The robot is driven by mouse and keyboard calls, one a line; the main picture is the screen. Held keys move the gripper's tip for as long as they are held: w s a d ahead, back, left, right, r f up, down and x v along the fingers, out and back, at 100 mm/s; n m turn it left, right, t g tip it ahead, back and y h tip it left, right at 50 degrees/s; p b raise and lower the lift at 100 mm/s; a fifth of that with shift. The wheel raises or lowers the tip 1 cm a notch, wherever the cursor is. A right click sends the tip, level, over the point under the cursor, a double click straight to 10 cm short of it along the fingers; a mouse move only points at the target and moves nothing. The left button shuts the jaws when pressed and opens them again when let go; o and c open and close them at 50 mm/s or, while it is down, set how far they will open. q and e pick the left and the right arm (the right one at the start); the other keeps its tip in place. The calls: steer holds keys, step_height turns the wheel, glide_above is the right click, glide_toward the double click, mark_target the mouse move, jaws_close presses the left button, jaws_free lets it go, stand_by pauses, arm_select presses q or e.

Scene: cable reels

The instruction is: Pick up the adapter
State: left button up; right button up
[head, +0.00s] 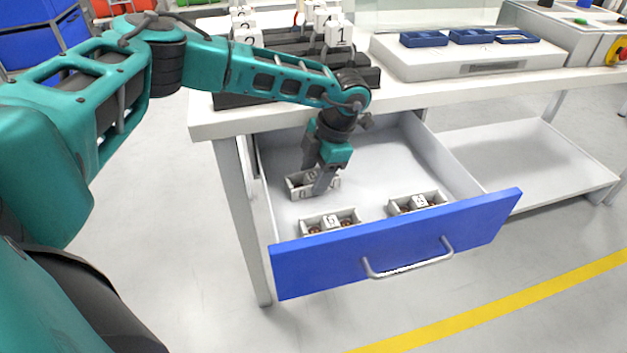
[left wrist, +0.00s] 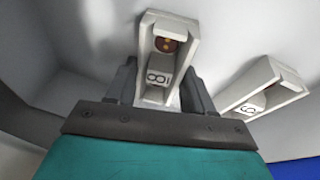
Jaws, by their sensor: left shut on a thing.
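The adapter (head: 298,187) is a light grey block with a dark digit that looks like an 8. It lies in the back left part of the open drawer. In the left wrist view the adapter (left wrist: 150,45) sits between the two fingers, with round copper-coloured contacts in its recess. My left gripper (head: 318,184) points down into the drawer and is shut on this adapter. In the head view the fingers hide part of it. I cannot tell whether it touches the drawer floor. My right gripper is not in view.
The drawer (head: 395,165) has a blue front with a handle (head: 408,267). Two similar adapters lie near its front: one at left (head: 345,226), one at right (head: 400,206). The table (head: 410,97) above bears dark racks with numbered blocks and blue trays. The drawer's middle is clear.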

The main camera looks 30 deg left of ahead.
arm_select(q)
step_height(320, 180, up, 19)
steer(key=p, duration=0.3)
steer(key=shift+p, duration=0.3)
steer(key=shift+r, duration=0.5)
steer(key=shift+p, duration=0.3)
